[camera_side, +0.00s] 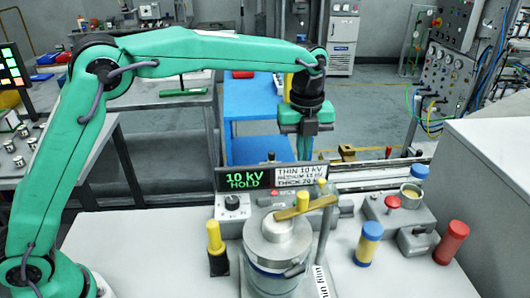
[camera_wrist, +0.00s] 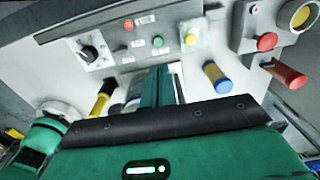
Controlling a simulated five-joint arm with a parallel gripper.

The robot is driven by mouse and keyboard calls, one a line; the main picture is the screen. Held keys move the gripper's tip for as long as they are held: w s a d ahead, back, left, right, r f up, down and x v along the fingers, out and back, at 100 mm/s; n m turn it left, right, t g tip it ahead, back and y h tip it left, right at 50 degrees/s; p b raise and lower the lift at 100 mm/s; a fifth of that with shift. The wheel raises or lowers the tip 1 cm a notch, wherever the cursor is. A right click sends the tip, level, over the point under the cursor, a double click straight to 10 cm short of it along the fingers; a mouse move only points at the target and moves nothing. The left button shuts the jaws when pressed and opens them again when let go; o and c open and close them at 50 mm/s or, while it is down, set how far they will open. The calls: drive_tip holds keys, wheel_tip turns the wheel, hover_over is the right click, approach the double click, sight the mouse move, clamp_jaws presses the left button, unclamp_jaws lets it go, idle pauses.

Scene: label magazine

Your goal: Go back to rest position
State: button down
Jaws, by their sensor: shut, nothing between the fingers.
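My gripper (camera_side: 305,148) hangs pointing down in the side view, at the end of my outstretched green arm. It is shut and empty, above and behind the display panel (camera_side: 270,178), which reads "10 kV HOLD" on its left half. In the wrist view my gripper's fingers (camera_wrist: 158,88) stand together at the middle. A metal cylinder (camera_side: 277,245) with a brass bar (camera_side: 305,207) across its top stands on the bench in front of the display. My gripper is apart from both.
On the white bench (camera_side: 140,240) stand a yellow-and-black cylinder (camera_side: 216,250), a yellow-and-blue cylinder (camera_side: 368,243), a red cylinder (camera_side: 451,242) and a red mushroom button (camera_side: 393,202). A large grey box (camera_side: 495,160) blocks the right. A blue table (camera_side: 255,100) is behind.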

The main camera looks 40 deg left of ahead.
drive_tip(key=s+a+r+n+t, duration=0.3)
drive_tip(key=s+a+r+n, duration=0.6)
drive_tip(key=s+a+n, duration=0.4)
drive_tip(key=s+a+f+n+t, duration=0.1)
drive_tip(key=s+a+f+n, duration=0.1)
drive_tip(key=s+n, duration=0.5)
drive_tip(key=s+a+f+n+t, duration=0.1)
drive_tip(key=s+a+f+n, duration=0.2)
drive_tip(key=s+a+n, duration=0.2)
drive_tip(key=s+n, duration=0.2)
drive_tip(key=s, duration=0.2)
drive_tip(key=shift+f, duration=0.15)
idle(0.8)
